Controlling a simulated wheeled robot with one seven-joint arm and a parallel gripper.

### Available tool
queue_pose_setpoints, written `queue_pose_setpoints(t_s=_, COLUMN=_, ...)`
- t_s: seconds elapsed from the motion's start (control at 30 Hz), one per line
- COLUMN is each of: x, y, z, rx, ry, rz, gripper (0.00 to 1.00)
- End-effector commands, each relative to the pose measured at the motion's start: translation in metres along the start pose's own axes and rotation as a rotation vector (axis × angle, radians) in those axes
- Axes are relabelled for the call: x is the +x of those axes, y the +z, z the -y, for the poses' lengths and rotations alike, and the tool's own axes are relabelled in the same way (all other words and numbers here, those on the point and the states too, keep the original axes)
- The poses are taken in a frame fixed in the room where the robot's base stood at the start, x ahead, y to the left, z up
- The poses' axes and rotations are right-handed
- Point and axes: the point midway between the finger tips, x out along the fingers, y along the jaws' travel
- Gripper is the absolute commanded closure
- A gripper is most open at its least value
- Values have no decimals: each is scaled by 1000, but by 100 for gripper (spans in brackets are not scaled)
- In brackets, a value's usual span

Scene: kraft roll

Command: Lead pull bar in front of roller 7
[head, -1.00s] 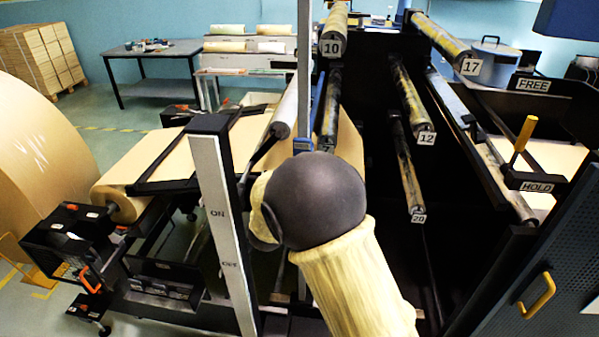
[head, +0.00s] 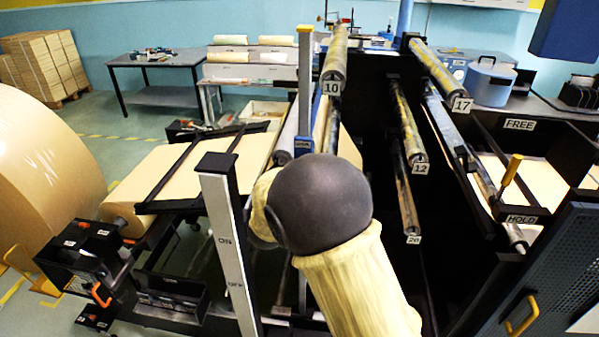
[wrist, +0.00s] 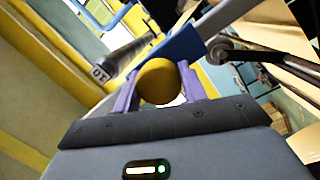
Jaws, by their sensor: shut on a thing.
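In the wrist view my gripper (wrist: 158,88) has its purple fingers shut on a round yellow knob (wrist: 156,80), which looks like the pull bar's grip. A blue bar (wrist: 190,42) runs just beyond the knob; I cannot tell if they are joined. In the head view my arm's dark joint and pale sleeve hide the gripper and knob. Roller 7's label is hidden behind my arm. Roller 10 (head: 334,65) stands above that spot, and its label end (wrist: 115,65) shows in the wrist view, left of the knob.
A grey post (head: 305,85) with a blue block (head: 303,145) stands just beyond my arm. Roller 12 (head: 406,125), roller 17 (head: 438,75) and roller 20 (head: 403,195) lie to the right. An ON/OFF post (head: 228,245) stands left. Kraft paper (head: 195,165) spans the left frame.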

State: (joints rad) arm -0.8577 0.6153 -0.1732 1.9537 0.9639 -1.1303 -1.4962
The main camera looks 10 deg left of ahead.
Motion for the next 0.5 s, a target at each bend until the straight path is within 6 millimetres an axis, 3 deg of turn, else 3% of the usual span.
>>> queue_pose_setpoints(t_s=0.03, x=0, y=-8, z=-13, rx=2, ry=2, rz=-3, gripper=94)
queue_pose_setpoints(t_s=0.5, x=0, y=-36, z=-65, rx=0, ry=1, rz=-3, gripper=94)
